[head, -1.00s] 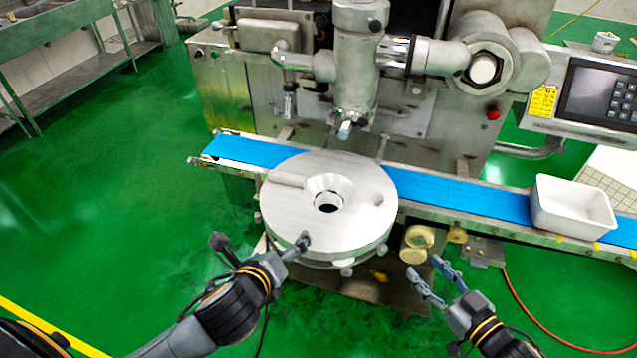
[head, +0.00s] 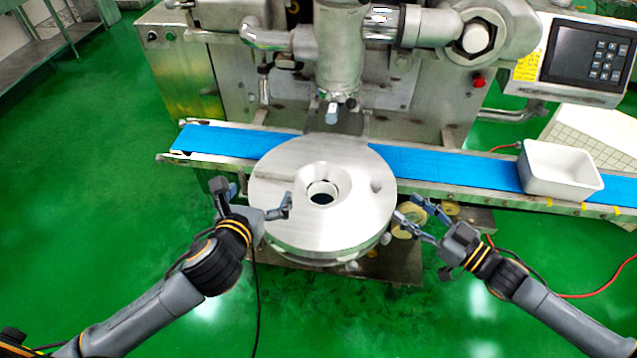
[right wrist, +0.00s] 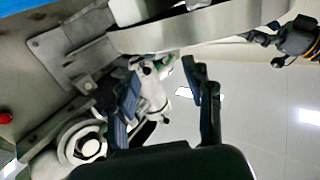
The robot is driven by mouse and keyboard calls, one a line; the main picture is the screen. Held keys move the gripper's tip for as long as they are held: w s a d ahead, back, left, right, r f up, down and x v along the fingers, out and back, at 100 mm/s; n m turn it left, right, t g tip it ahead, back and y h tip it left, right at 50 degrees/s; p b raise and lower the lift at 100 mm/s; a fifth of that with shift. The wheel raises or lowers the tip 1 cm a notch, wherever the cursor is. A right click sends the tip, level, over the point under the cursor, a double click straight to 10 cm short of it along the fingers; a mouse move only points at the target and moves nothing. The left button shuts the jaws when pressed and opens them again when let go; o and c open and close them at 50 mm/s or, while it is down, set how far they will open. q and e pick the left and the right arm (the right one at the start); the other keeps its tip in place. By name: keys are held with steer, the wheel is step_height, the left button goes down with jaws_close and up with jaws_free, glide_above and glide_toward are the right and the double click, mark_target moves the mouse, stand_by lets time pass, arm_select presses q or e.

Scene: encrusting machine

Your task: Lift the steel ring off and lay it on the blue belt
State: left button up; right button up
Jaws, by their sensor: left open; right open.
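The steel ring (head: 330,229), a broad pale disc with a dark central hole, sits level in front of the machine and overlaps the front of the blue belt (head: 435,166). In the right wrist view a curved metal rim, apparently the ring's (right wrist: 200,30), crosses the top. My left gripper (head: 254,198) is open at the ring's left edge, one finger outside and one appearing over the top face. My right gripper (head: 409,210) is open and empty at the ring's right edge, its fingers close to the rim; contact is unclear. It also shows in the right wrist view (right wrist: 160,78).
A white tub (head: 563,190) stands on the belt at the right. The belt is bare left of the ring and between ring and tub. The machine's nozzle column (head: 339,60) rises just behind the ring. Round yellowish knobs (head: 403,232) sit below the belt.

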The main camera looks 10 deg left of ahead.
mark_target(382, 189)
arm_select(q)
steer(key=x, duration=1)
steer(key=shift+w+d, duration=0.15)
steer(key=shift+d, duration=0.05)
arm_select(e)
steer(key=x, duration=1)
arm_select(q)
steer(key=shift+c, duration=0.2)
arm_select(e)
steer(key=shift+c, duration=0.2)
arm_select(q)
steer(key=c, duration=1.1)
arm_select(e)
jaws_close()
arm_select(q)
steer(key=c, duration=0.3)
steer(key=shift+r, duration=0.1)
